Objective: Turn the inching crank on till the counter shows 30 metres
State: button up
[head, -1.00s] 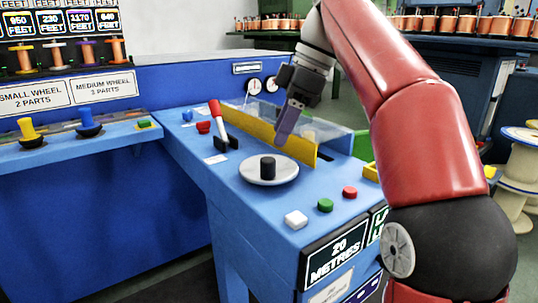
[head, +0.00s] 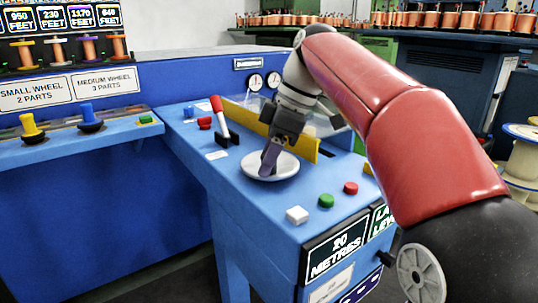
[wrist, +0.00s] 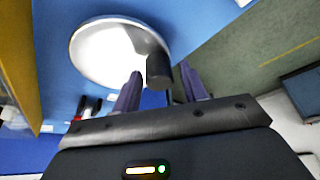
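The inching crank is a white round disc (head: 285,168) on the blue bench top, and its black knob (wrist: 157,68) shows in the wrist view. My gripper (head: 267,168) is down over the disc, and its fingers hide the knob in the head view. In the wrist view the two purple fingers of my gripper (wrist: 160,72) are apart, with the knob's end between or just beyond their tips. I see a gap beside the knob, so it does not look clamped. The counter sign (head: 337,255) on the bench front reads 20 METRES.
A red-handled lever (head: 219,115) and a yellow guard plate (head: 305,147) stand behind the disc. White (head: 297,215), green (head: 326,201) and red (head: 350,188) buttons lie in front of it. Two dials (head: 264,82) sit at the back.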

jog(key=c, duration=0.8)
jog(key=shift+a, duration=0.1)
